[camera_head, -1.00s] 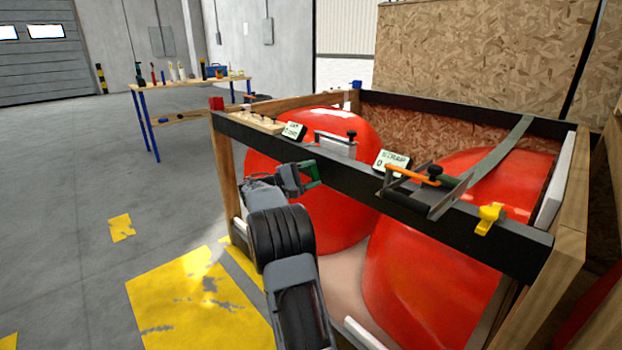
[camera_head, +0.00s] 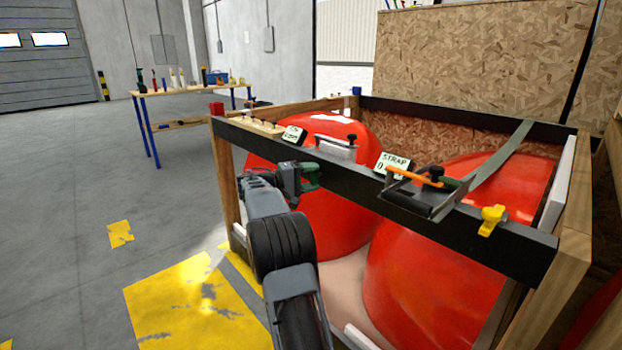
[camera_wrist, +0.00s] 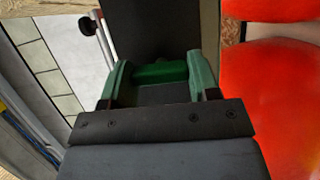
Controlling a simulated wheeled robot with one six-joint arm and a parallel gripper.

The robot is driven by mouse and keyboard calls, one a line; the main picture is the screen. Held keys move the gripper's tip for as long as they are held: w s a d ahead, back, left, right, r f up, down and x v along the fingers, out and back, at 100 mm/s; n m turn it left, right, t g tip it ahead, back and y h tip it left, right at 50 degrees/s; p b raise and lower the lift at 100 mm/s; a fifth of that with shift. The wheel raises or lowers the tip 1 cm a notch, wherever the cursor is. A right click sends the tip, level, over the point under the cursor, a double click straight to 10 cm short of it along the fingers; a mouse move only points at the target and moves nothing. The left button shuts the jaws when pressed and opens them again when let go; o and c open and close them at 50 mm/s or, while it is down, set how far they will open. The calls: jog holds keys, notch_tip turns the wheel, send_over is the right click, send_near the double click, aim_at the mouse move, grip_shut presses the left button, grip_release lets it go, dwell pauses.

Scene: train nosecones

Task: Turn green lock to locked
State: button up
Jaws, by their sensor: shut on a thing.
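The green lock (camera_wrist: 160,73) shows in the wrist view as a green bar lying across the space between my two green-sided fingers, against the dark beam. My gripper (camera_wrist: 158,80) is shut on it, one finger at each end of the bar. In the head view, my gripper (camera_head: 303,177) is at the front face of the black beam (camera_head: 345,188), left of its middle. Green shows there at the fingers, but lock and fingers are hard to tell apart. The lock's exact angle and any locked marking cannot be read.
A yellow lock (camera_head: 491,219) sits farther right on the beam. A strap ratchet with an orange bar (camera_head: 414,177) and a STRAP sign (camera_head: 392,163) are between them. Red nosecones (camera_head: 430,250) fill the wooden crate. The floor at left is open.

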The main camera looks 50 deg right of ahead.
jog(key=o, duration=0.9)
jog(key=p+v, duration=0.3)
jog(key=v, duration=1.1)
jog(key=shift+s, duration=0.1)
jog(key=shift+d, duration=0.1)
jog(key=s+a+r+n+t+y+p, duration=0.4)
jog(key=s+a+r+t+y+p, duration=0.35)
jog(key=r+p, duration=0.5)
jog(key=s+a+r+t+y+p, duration=0.1)
jog(key=s+a+y+p, duration=0.1)
jog(key=s+a+p, duration=0.3)
jog(key=s+a+r+n+t+y+p, duration=0.1)
jog(key=s+a+r+t+y+p, duration=0.1)
jog(key=s+a+p, duration=0.3)
jog(key=s+a+r+t+y+p, duration=0.1)
jog(key=s+a+y+p, duration=0.3)
jog(key=a, duration=0.6)
jog(key=shift+s+r+n+y+p, duration=0.3)
jog(key=shift+s+r+p, duration=0.4)
jog(key=shift+p, duration=0.6)
